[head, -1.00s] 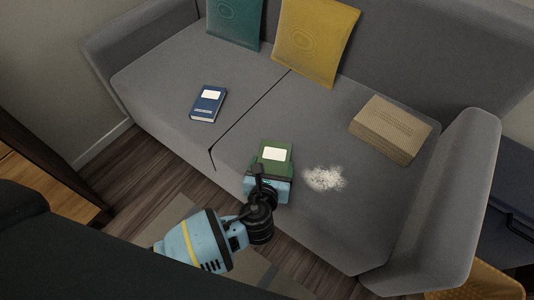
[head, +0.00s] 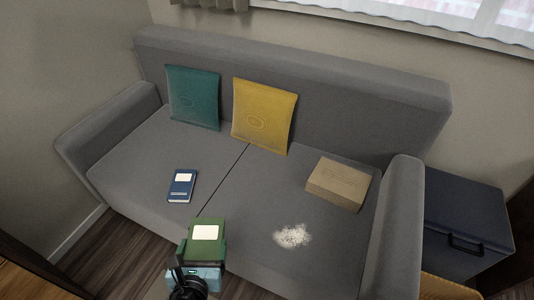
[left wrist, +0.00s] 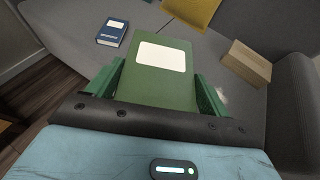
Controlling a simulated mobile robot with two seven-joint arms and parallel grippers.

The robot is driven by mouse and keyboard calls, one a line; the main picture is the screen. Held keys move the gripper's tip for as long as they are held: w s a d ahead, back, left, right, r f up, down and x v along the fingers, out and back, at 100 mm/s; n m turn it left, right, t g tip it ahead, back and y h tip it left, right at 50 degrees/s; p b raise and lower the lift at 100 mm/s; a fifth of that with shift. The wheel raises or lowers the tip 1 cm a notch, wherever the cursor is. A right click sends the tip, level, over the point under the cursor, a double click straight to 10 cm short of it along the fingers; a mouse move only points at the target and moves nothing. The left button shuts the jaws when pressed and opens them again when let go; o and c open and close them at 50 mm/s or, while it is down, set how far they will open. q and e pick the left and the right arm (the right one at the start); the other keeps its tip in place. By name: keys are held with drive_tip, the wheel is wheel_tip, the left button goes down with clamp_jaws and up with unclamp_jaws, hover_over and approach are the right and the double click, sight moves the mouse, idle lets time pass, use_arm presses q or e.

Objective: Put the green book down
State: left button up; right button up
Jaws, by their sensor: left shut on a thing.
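The green book (head: 207,236) with a white label is held by my left gripper (head: 198,262) at the front edge of the grey sofa, near the seam between the two seat cushions. In the left wrist view the green book (left wrist: 158,72) sits between the two green fingers, which press on its left and right sides. Its near end is hidden behind the gripper. I cannot tell whether the book touches the seat. My right gripper is not in view.
A blue book (head: 182,186) lies on the left seat. A tan box (head: 338,184) and a white powdery patch (head: 292,235) are on the right seat. Teal (head: 194,97) and yellow (head: 264,114) cushions lean on the backrest. Mid-seat is clear between them.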

use_arm(q)
drive_tip(key=s+a+r+p, duration=0.1)
drive_tip(key=s+r+p, duration=0.1)
drive_tip(key=r, duration=0.6)
drive_tip(key=s+a+r+h+p, duration=0.1)
drive_tip(key=s+r+p, duration=0.1)
drive_tip(key=r+p, duration=0.3)
drive_tip(key=s+a+r+m+p, duration=0.1)
drive_tip(key=s+r+p, duration=0.2)
drive_tip(key=r, duration=0.9)
drive_tip(key=shift+a+p, duration=0.2)
drive_tip(key=shift+p, duration=0.25)
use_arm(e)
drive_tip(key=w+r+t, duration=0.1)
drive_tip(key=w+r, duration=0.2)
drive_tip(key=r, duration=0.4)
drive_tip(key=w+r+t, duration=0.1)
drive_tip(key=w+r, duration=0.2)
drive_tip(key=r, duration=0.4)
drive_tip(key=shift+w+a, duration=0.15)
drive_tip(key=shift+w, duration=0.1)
use_arm(q)
drive_tip(key=shift+s+d, duration=0.1)
